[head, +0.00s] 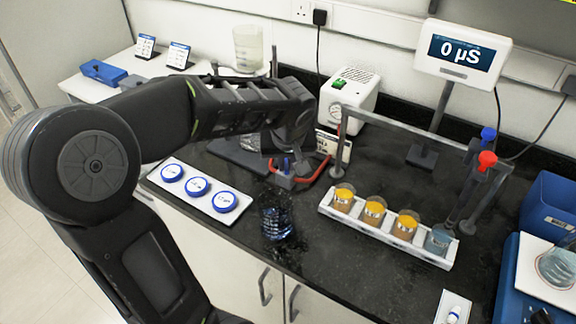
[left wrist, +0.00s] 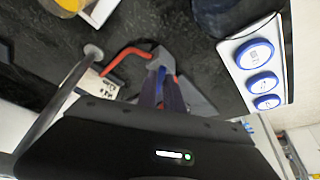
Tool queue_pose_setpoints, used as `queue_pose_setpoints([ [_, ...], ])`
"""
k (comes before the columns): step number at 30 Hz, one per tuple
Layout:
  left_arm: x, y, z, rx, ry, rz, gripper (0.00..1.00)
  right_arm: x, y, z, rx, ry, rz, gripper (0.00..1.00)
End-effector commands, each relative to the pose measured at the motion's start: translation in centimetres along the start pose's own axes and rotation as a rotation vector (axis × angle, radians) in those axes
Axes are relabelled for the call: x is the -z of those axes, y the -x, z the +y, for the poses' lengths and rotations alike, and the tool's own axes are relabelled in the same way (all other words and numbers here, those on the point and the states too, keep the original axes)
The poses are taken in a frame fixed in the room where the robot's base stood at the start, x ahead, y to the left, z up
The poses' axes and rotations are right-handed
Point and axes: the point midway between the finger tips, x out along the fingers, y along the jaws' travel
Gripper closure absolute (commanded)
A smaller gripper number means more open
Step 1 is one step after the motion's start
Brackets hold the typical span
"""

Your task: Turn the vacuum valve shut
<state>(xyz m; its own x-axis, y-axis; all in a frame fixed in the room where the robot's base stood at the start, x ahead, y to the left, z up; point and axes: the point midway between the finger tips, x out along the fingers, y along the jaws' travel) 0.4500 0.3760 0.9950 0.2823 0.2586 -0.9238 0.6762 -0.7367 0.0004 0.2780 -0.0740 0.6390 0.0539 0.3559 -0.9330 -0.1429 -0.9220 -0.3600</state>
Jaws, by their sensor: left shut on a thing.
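In the left wrist view, the fingers of my left gripper (left wrist: 162,88) close around the valve, and the red hose (left wrist: 124,60) leaves to the left. The fingers and arm hide most of the valve, so I cannot tell its handle angle. My right gripper is not in view.
A dark blue glass (head: 277,222) stands just in front of the valve. A white tray with blue-lidded dishes (head: 228,208) lies left. A meter (head: 462,54) reads 0 µS.

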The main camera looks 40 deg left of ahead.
Motion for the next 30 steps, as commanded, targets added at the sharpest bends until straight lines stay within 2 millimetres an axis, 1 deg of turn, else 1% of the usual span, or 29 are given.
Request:
queue_pose_setpoints([
  [1,0.05,-0.07,-0.12,-0.018,-0.034,0.004,1.00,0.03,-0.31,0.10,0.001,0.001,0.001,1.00],
  [4,0.11,0.01,-0.27,-0.054,-0.122,0.004,1.00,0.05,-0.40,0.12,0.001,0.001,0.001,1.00],
  [12,0.29,0.10,-0.69,-0.148,-0.349,0.003,1.00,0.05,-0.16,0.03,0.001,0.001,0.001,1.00],
  [18,0.38,0.05,-0.89,-0.202,-0.483,0.003,1.00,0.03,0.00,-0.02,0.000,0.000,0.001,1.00],
  [24,0.43,-0.03,-1.00,-0.235,-0.565,0.003,1.00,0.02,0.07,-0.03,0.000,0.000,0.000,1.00],
  [30,0.44,-0.06,-1.03,-0.247,-0.596,0.002,1.00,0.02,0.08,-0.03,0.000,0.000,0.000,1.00],
])
